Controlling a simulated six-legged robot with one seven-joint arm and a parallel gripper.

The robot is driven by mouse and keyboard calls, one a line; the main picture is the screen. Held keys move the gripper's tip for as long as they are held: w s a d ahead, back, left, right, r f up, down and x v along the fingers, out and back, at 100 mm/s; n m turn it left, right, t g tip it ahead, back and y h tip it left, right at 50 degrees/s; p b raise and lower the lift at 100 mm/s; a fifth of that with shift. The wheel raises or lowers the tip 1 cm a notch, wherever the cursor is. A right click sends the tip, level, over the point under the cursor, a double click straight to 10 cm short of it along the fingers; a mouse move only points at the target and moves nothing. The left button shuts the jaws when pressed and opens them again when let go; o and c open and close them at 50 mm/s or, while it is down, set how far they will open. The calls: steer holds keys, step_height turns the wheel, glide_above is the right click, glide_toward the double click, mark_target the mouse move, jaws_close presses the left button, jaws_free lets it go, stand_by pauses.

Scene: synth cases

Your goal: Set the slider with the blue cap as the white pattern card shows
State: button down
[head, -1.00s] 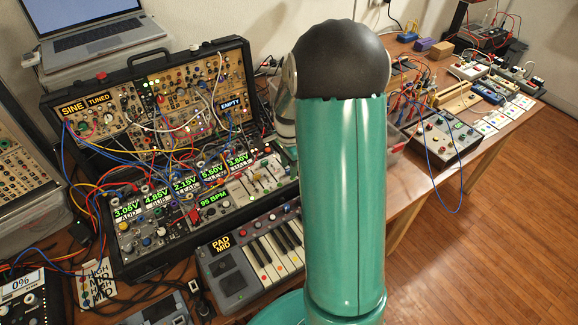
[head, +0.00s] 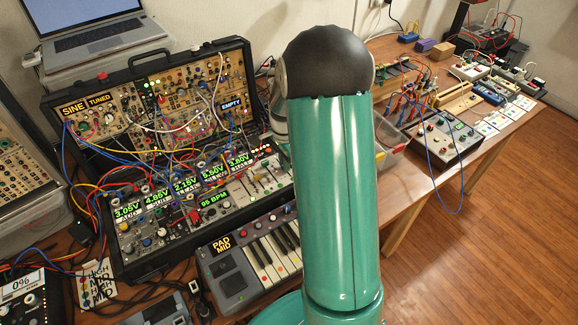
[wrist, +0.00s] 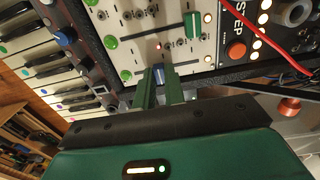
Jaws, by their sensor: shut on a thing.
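The slider with the blue cap (wrist: 159,70) shows in the wrist view at the edge of a white slider panel (wrist: 150,50). My gripper (wrist: 158,82) is shut on the blue cap, one green finger on each side. The fingers hide part of the cap and its slot. In the head view the panel (head: 265,182) is partly behind my arm, and the gripper is hidden. A white card (head: 97,283) with lines reading HIGH and MID lies at the lower left.
A green cap (wrist: 192,25) and a red STEP button (wrist: 236,50) are near the fingers. The keyboard (head: 250,255) lies in front of the synth case. More cards (head: 506,113) lie far right.

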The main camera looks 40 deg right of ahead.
steer(key=shift+w+d, duration=0.1)
steer(key=shift+w, duration=0.3)
steer(key=c, duration=1.4)
jaws_free()
steer(key=shift+c, duration=0.2)
step_height(320, 180, up, 14)
steer(key=shift+f, duration=0.1)
